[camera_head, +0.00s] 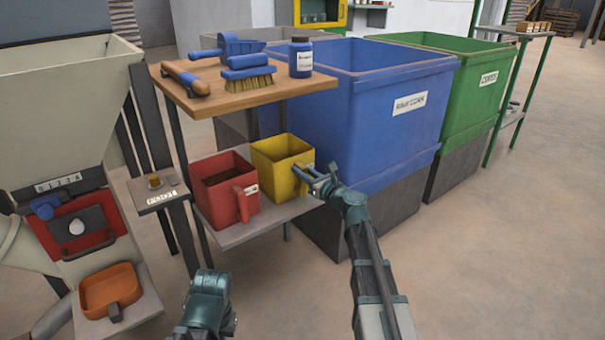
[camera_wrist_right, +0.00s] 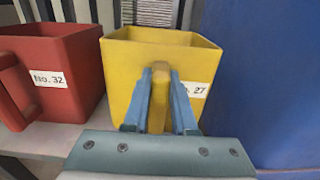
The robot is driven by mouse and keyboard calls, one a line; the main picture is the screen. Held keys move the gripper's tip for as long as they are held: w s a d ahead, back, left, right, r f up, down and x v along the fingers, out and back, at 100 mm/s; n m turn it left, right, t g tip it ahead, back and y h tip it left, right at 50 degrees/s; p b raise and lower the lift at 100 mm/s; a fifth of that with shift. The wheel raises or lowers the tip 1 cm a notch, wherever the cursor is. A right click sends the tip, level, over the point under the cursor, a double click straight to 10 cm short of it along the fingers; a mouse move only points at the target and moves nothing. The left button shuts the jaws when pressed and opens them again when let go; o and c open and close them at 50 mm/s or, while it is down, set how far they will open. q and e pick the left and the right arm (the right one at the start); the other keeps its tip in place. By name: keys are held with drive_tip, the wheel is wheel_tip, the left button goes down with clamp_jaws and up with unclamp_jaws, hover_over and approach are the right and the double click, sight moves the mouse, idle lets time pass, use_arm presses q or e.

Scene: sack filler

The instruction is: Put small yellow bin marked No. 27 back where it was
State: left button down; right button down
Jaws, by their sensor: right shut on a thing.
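The small yellow bin (camera_head: 275,157) is on the lower shelf, at its right end, beside the red bin. Whether the bin's base touches the shelf is hard to tell. Part of my left arm (camera_head: 207,300) shows at the bottom, but its fingers do not show.
The red bin (camera_head: 222,180), marked No. 32 in the wrist view (camera_wrist_right: 70,55), stands close at left on the lower shelf (camera_head: 240,232). The wooden upper shelf (camera_head: 235,98) with brushes, scoop and bottle is above. A large blue bin (camera_head: 350,100) stands close at right.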

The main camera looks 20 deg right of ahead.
drive_tip(key=shift+f, duration=0.15)
drive_tip(key=c, duration=0.7)
unclamp_jaws()
drive_tip(key=shift+s+r, duration=0.15)
drive_tip(key=shift+r, duration=0.1)
drive_tip(key=v, duration=1.1)
drive_tip(key=shift+s+d, duration=0.15)
drive_tip(key=shift+s, duration=0.2)
